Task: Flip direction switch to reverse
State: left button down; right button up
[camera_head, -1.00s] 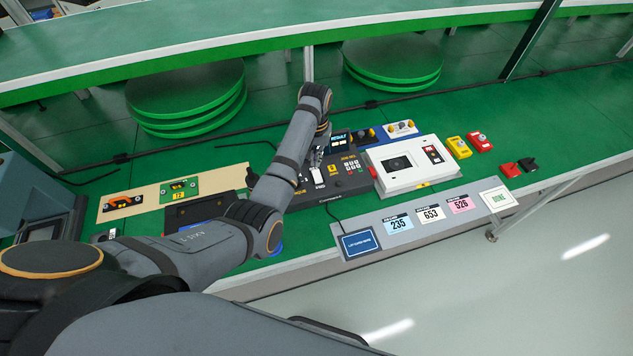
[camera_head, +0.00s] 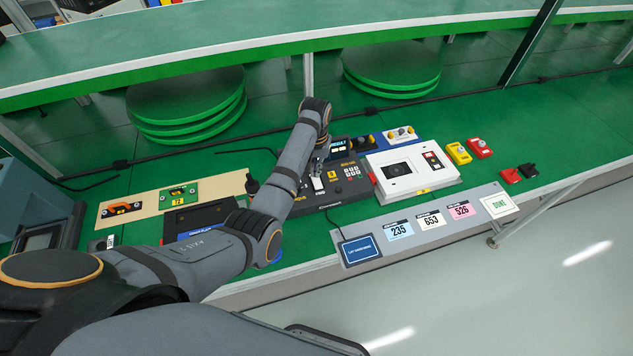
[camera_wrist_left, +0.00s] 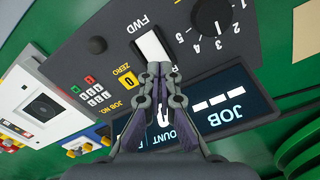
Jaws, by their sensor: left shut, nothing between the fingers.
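The direction switch (camera_wrist_left: 152,46) is a white rocker on a dark control panel (camera_wrist_left: 105,75), with "FWD" printed by its far end in the left wrist view. It also shows as a small white patch in the head view (camera_head: 317,184). My left gripper (camera_wrist_left: 160,68) is shut and empty, its fingertips at the end of the rocker away from the "FWD" label. I cannot tell whether they touch it. The fingers partly cover the panel's display (camera_wrist_left: 225,105). In the head view the left gripper (camera_head: 319,160) is small over the panel. My right gripper is not in view.
The panel also carries a numbered dial (camera_wrist_left: 212,22), a yellow zero button (camera_wrist_left: 128,80), a keypad (camera_wrist_left: 94,93) and a black knob (camera_wrist_left: 97,45). A white box (camera_head: 410,171) stands to the right. A black upright lever (camera_head: 252,184) is left of the panel, close to my arm.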

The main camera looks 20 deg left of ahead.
aim_at(316, 179)
pick_arm(q)
jog(key=shift+f, duration=0.15)
dwell(0.6)
jog(key=shift+f+b, duration=0.3)
jog(key=shift+f, duration=0.4)
jog(key=shift+s+f, duration=0.1)
jog(key=shift+f, duration=0.15)
dwell(0.4)
jog(key=shift+r+p, duration=0.55)
jog(key=shift+p, duration=0.1)
notch_tip(316, 179, up, 6)
jog(key=p, duration=0.7)
